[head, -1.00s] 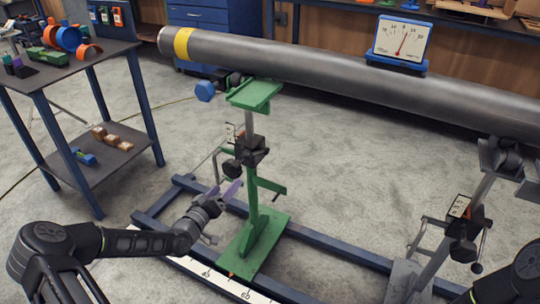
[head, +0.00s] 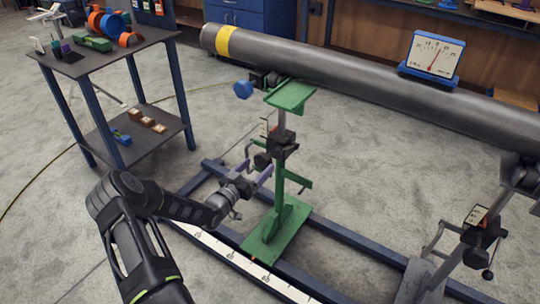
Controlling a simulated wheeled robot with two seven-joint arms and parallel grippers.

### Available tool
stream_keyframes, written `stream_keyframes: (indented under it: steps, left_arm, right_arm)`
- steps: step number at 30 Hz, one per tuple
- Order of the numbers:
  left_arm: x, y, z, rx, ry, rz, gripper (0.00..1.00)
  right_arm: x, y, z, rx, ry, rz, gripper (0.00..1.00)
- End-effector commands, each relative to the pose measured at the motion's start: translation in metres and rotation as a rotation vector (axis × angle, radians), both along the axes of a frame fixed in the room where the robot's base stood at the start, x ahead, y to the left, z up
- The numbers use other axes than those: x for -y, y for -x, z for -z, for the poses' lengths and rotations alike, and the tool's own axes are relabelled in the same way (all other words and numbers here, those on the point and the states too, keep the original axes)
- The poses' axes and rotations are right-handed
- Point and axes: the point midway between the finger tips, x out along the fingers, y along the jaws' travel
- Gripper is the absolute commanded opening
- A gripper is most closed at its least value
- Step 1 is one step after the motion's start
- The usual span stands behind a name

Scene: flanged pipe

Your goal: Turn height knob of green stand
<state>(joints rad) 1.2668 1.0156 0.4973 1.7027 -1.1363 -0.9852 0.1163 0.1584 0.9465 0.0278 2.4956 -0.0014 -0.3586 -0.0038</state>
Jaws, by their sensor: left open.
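The green stand (head: 279,215) stands upright on its flat green base, with a green top plate (head: 290,96) under the pipe. Partway up its post is a black clamp block (head: 282,146), with a dark round knob (head: 262,160) on its left side and a thin crank-like handle beside it. My right gripper is not in view.
A long grey pipe (head: 330,75) with a yellow band spans the top and carries a dial gauge (head: 435,55). A grey stand (head: 470,245) is at right, a blue-legged table (head: 110,48) at left. Blue rails (head: 345,238) cross the floor.

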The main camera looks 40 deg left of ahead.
Motion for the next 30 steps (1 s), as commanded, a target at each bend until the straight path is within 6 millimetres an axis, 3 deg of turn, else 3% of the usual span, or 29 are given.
stream_keyframes:
  steps: [15, 26, 30]
  left_arm:
    - [0.0, -0.068, 0.0, 0.001, 0.001, 0.002, 0.84]
    - [-0.001, -0.075, 0.0, -0.001, 0.001, 0.001, 0.84]
    - [-0.001, -0.075, 0.0, -0.001, 0.001, 0.001, 0.73]
  right_arm:
    - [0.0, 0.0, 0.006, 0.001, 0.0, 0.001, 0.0]
    - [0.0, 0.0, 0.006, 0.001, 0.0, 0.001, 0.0]
    - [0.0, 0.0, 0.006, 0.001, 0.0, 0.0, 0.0]
